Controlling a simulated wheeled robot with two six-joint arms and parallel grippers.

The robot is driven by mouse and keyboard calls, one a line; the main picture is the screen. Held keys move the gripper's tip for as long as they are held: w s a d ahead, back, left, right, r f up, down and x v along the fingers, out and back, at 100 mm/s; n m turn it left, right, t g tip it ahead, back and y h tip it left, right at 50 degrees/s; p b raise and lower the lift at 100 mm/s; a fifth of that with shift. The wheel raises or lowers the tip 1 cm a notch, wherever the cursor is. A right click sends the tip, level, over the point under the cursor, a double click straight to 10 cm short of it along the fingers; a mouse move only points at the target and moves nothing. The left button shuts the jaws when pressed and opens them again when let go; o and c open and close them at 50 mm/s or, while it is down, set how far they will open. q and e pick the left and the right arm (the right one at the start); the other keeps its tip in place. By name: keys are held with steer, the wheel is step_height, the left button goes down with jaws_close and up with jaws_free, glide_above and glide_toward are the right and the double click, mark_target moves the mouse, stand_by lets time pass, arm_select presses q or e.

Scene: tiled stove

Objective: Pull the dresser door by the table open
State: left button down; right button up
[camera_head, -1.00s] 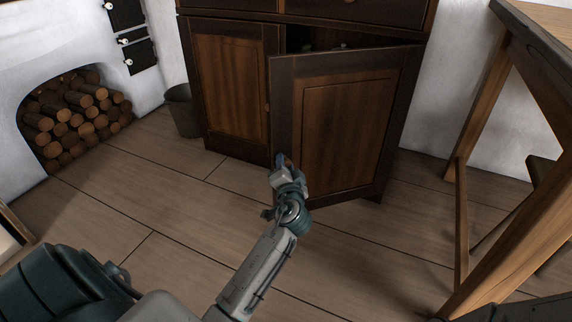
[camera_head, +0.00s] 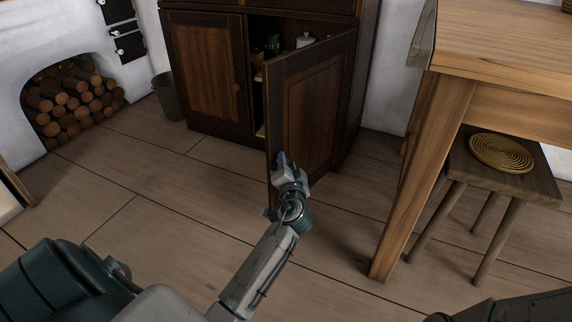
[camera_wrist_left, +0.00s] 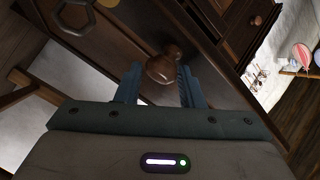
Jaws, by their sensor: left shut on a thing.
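The dresser's right door (camera_head: 315,108) is dark-framed with a brown panel and stands partly open, swung out toward me. My left gripper (camera_head: 282,160) is at the door's free edge. In the left wrist view, a round wooden knob (camera_wrist_left: 163,66) sits between the two fingers of my left gripper (camera_wrist_left: 157,84), which is shut on it. Through the gap I see shelves with a dark jar (camera_head: 272,44) and a white lidded pot (camera_head: 305,40). The dresser's left door (camera_head: 207,70) is closed. My right gripper is not in view.
A wooden table (camera_head: 490,50) stands at the right, with a stool (camera_head: 520,182) under it carrying a round woven mat (camera_head: 501,152). A grey bucket (camera_head: 168,97) stands left of the dresser, near a log niche (camera_head: 72,98). The floor before the dresser is clear.

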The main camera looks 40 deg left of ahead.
arm_select(q)
steer(key=shift+w+d+f, duration=0.1)
steer(key=shift+w+d, duration=0.1)
steer(key=shift+w, duration=0.05)
steer(key=c, duration=1.4)
jaws_free()
steer(key=o, duration=0.3)
steer(key=shift+w+f, duration=0.15)
steer(key=shift+w, duration=0.05)
steer(key=shift+o, duration=0.2)
steer(key=shift+s+f, duration=0.1)
steer(key=shift+s, duration=0.15)
